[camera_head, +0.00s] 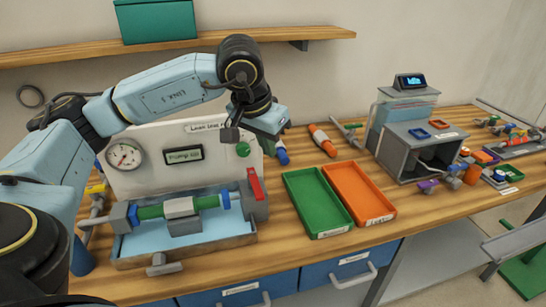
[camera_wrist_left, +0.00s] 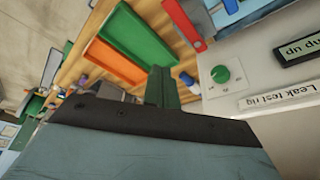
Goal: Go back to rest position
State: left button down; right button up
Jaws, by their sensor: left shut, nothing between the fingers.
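My left arm comes in from the left and bends down in front of the leak test rig panel (camera_head: 130,180). My left gripper (camera_head: 273,136) hangs above the bench near the panel's right edge. Its dark fingers show together in the left wrist view (camera_wrist_left: 162,87), shut with nothing between them. A green knob (camera_head: 243,149) sits on the panel just below the gripper; it also shows in the left wrist view (camera_wrist_left: 220,74). My right gripper is not in view.
The rig's basin (camera_head: 190,251) holds a green pipe assembly beside a red lever (camera_head: 255,185). A green tray (camera_head: 333,232) and an orange tray (camera_head: 379,218) lie right of it. A grey machine (camera_head: 400,160) stands farther right. A shelf (camera_head: 60,55) runs along the wall.

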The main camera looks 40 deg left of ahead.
pick_arm(q)
jog(key=shift+s+r, duration=0.15)
jog(key=shift+r, duration=0.05)
dwell(0.4)
